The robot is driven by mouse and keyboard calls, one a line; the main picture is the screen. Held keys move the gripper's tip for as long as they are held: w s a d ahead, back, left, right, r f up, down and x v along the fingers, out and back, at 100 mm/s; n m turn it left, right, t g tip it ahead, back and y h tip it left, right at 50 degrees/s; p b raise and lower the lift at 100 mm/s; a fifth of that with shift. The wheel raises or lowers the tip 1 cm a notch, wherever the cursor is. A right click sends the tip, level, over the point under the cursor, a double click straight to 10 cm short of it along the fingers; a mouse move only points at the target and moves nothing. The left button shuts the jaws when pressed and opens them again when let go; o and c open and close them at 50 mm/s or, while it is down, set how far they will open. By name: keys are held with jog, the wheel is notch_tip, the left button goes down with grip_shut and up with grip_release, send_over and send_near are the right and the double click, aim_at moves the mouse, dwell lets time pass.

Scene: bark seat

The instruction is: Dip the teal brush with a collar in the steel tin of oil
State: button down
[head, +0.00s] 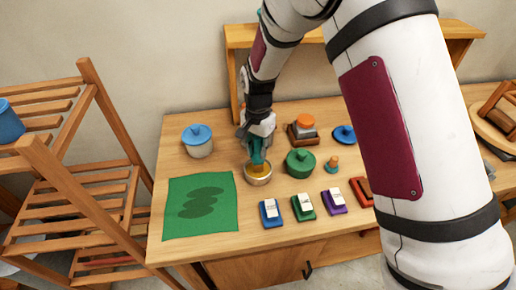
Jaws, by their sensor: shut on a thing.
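My gripper (258,140) points down over the table, left of the picture's middle. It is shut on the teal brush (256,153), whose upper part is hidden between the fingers. The brush is upright, and its lower end is at the steel tin of oil (258,181). Yellowish oil shows inside the tin's rim. The brush's tip appears to be inside the tin; how deep it reaches I cannot tell. The collar cannot be made out clearly.
A blue-lidded white pot (198,143) stands left of the tin, a green lidded pot (300,163) right. A green cloth (200,207) with a dark patch lies front left. Several small coloured blocks (303,206) line the front. A wooden rack (85,160) stands left; a shelf (237,75) stands behind.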

dwell(0.5)
jog(key=shift+r+p, duration=0.7)
jog(key=shift+r, duration=2.75)
jog(key=shift+s, duration=0.1)
